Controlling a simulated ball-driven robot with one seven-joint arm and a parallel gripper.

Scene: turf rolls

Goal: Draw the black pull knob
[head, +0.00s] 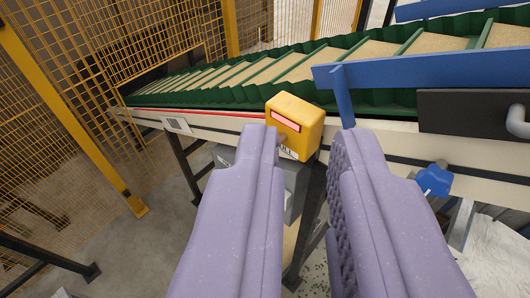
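A yellow box (302,118) with a pale red window and a partly hidden white label ending in what looks like "LL" sits on the conveyor's side rail. A small dark stub (283,139), perhaps the black pull knob, shows on its front by my left fingertip; most of it is hidden, and I cannot tell whether they touch. My gripper (306,140) has two pale purple fingers set wide apart, open, with nothing seen held between them. The yellow box shows beyond and between the fingertips.
A green-cleated conveyor (270,72) runs across behind the box. A blue bar (420,67), a black panel with a grey handle (518,121) and a blue knob (433,180) are at right. Yellow mesh fencing (60,110) stands at left. Concrete floor (150,240) is open at lower left.

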